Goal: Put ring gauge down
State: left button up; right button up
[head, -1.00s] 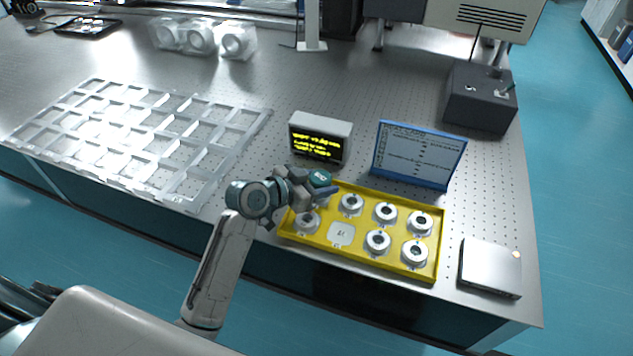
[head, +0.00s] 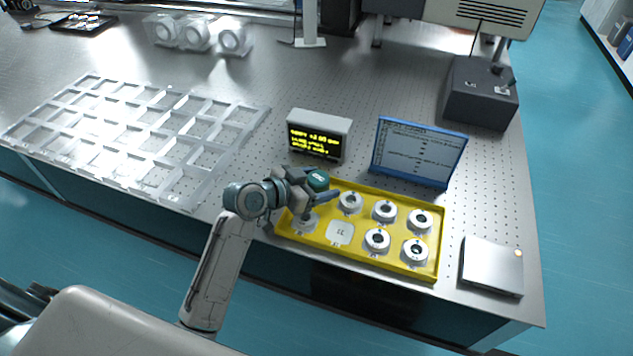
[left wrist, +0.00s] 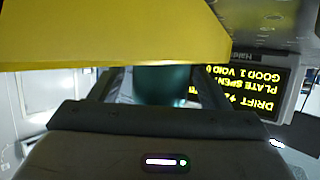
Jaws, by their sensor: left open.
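The yellow tray (head: 440,262) holds several white ring gauges, such as one (head: 384,210) in the back row and one (head: 415,251) in front. Another ring (head: 303,223) lies at the tray's left end, partly hidden by my left gripper. My left gripper (head: 322,204) is open, low over the tray's left end. A teal cylinder with white marking (head: 318,180) shows at the gripper; in the left wrist view the cylinder (left wrist: 162,85) appears between the fingers. I cannot tell whether they touch it. My right gripper is not in view.
A display box (head: 319,137) and a blue-framed screen (head: 419,152) stand behind the tray. A flat silver box (head: 491,267) lies to its right. A clear slotted rack (head: 135,140) covers the table's left. A square plate (head: 340,232) lies in the tray.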

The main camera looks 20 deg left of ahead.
pick_arm(q)
jog(key=shift+r, duration=0.1)
jog(key=shift+a, duration=0.1)
jog(key=shift+s+a+r, duration=0.25)
jog(key=shift+s+a, duration=0.15)
jog(key=shift+s, duration=0.15)
jog(key=b+v, duration=0.1)
jog(key=v, duration=0.7)
jog(key=shift+s+r, duration=0.1)
jog(key=shift+v, duration=0.95)
jog(key=shift+s+r, duration=0.1)
jog(key=shift+s, duration=0.05)
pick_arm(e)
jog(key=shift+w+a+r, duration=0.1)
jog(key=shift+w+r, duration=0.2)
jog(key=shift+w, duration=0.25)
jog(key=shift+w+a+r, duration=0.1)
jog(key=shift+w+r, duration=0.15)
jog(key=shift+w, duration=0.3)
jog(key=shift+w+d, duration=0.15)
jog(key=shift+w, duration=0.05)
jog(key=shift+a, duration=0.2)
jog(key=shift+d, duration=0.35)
